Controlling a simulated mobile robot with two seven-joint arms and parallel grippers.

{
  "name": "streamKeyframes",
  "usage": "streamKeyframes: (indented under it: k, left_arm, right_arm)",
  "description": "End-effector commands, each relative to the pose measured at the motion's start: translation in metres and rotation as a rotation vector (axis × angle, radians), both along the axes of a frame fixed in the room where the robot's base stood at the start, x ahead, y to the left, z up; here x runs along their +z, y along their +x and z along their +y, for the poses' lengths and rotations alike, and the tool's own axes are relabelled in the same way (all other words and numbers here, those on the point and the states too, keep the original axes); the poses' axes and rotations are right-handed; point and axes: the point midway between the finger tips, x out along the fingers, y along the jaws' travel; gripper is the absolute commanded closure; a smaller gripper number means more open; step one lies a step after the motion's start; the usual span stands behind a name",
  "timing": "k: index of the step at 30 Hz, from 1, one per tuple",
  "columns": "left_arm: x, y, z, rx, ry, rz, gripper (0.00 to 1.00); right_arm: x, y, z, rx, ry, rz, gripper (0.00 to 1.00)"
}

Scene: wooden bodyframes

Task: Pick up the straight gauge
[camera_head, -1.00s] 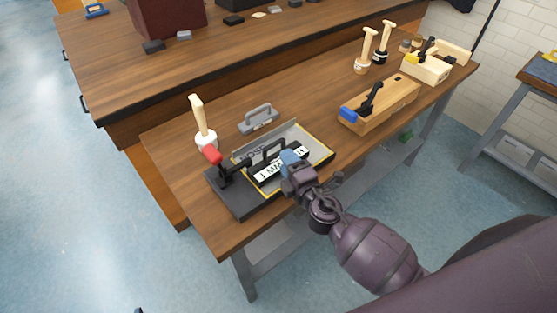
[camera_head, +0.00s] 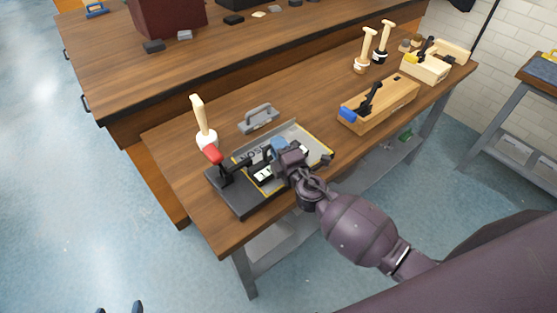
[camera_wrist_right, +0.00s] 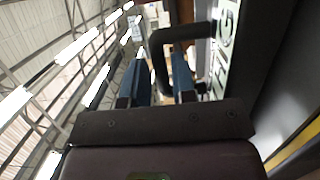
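The black gauge (camera_head: 262,173) has an arched handle and a white lettered label. It rests in the black fixture with a yellow-edged plate (camera_head: 318,155) on the near table. My right gripper (camera_head: 277,149), with blue fingers, is over the gauge and hides part of it and its label. In the right wrist view, the black handle (camera_wrist_right: 160,48) rises between the two blue fingers (camera_wrist_right: 162,78). The fingers are apart, with gaps beside the handle. Two dark tips of my left gripper (camera_head: 119,308) show apart at the bottom edge, far from the table.
A wooden block with a blue-tipped clamp (camera_head: 380,103) is to the right. Bare tabletop lies between.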

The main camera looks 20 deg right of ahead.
Motion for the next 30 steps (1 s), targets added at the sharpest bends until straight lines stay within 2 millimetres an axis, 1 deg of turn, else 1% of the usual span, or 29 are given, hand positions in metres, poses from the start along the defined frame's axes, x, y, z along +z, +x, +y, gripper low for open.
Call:
streamKeyframes:
  k: [1,4,5,16,20,23,26,30]
  left_arm:
    - [0.000,0.000,0.000,0.000,0.000,0.001,0.26]
    - [-0.001,-0.001,0.000,0.000,0.000,0.002,0.26]
    - [-0.001,-0.001,0.000,0.000,0.000,0.003,0.26]
    - [-0.004,-0.006,0.001,0.003,0.001,0.013,0.26]
    - [-0.001,-0.005,0.001,0.003,0.001,0.011,0.26]
    - [0.006,-0.004,0.001,0.003,0.000,0.007,0.26]
    - [0.018,-0.002,0.001,0.002,0.000,0.000,0.26]
    - [0.038,0.001,0.000,0.001,0.001,-0.010,0.26]
  right_arm:
    - [0.000,0.000,0.000,0.000,0.000,0.000,0.83]
    - [0.000,0.000,0.000,0.000,0.000,0.000,0.98]
    - [0.000,0.000,0.000,0.000,0.000,0.000,1.00]
    - [0.000,0.000,0.000,0.000,0.000,-0.001,1.00]
    - [0.005,0.000,0.000,0.000,0.000,-0.002,1.00]
    - [0.014,0.000,0.000,0.000,0.001,-0.004,1.00]
    - [0.029,0.000,0.000,-0.001,0.001,-0.004,1.00]
    - [0.060,0.001,0.000,0.001,0.000,-0.006,1.00]
